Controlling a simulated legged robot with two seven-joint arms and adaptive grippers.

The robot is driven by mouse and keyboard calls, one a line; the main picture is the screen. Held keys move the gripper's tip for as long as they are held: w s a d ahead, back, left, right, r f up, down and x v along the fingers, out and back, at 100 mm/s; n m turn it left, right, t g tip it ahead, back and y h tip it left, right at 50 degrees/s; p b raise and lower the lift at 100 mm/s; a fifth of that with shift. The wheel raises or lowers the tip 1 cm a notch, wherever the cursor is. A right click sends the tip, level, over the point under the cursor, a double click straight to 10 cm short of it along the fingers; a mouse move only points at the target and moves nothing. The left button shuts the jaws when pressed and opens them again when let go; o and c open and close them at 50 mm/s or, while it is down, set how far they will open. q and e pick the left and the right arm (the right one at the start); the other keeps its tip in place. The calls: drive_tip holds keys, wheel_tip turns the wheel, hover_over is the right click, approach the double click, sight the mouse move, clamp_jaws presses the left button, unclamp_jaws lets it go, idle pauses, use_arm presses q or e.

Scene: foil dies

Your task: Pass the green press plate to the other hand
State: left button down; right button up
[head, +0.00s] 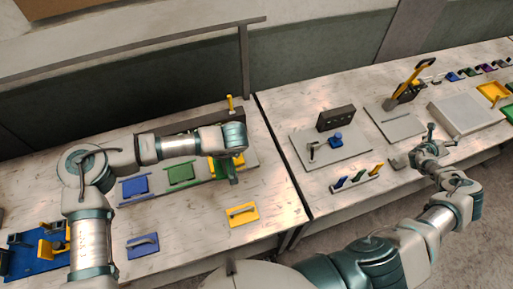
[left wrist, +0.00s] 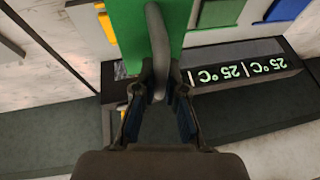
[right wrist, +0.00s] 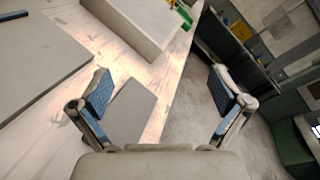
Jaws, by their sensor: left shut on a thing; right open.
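The green press plate (head: 227,172) hangs in my left gripper over the left table, in front of a yellow pad. In the left wrist view the plate (left wrist: 125,25) has a grey handle (left wrist: 157,40). My left gripper (left wrist: 158,88) is shut on this handle. In the head view its fingers are largely hidden by the wrist. My right gripper (head: 428,148) is far to the right, at the front of the right table. The right wrist view shows its fingers (right wrist: 160,98) wide apart with nothing between them.
A blue pad (head: 135,187) and a green pad (head: 180,174) lie in a row. A yellow plate (head: 243,214) and a blue plate (head: 142,245), both with handles, lie nearer the front edge. A rack with coloured handles (head: 357,180) stands on the right table. A post (head: 244,65) rises behind.

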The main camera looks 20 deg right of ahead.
use_arm(q)
drive_tip(key=shift+a, duration=0.1)
drive_tip(key=shift+r, duration=0.1)
drive_tip(key=shift+s, duration=0.1)
use_arm(e)
drive_tip(key=w+a+r+n+t+y, duration=0.1)
drive_tip(key=w+a+r+t+y, duration=0.35)
drive_tip(key=w+a, duration=0.5)
drive_tip(key=w+a+r+n+t+y, duration=0.1)
drive_tip(key=w+a+r+t+y, duration=0.3)
drive_tip(key=w+a, duration=0.55)
drive_tip(key=w+a+r+m+t+y, duration=0.1)
drive_tip(key=w+a+r+m+y, duration=0.45)
drive_tip(key=a, duration=0.85)
drive_tip(key=w+a+m+t+y, duration=0.25)
drive_tip(key=w+a+y, duration=0.6)
drive_tip(key=a, duration=0.45)
drive_tip(key=s+a+r+m+g+y, duration=0.25)
drive_tip(key=a+y, duration=0.25)
drive_tip(key=a, duration=0.5)
drive_tip(key=m+g+y, duration=0.3)
drive_tip(key=g+y, duration=0.4)
drive_tip(key=g, duration=0.6)
approach(220, 163)
wheel_tip(220, 163, up, 4)
drive_tip(key=d, duration=0.2)
drive_tip(key=shift+h, duration=0.25)
drive_tip(key=a, duration=1.2)
drive_tip(key=shift+w+f, duration=0.1)
drive_tip(key=shift+w, duration=0.05)
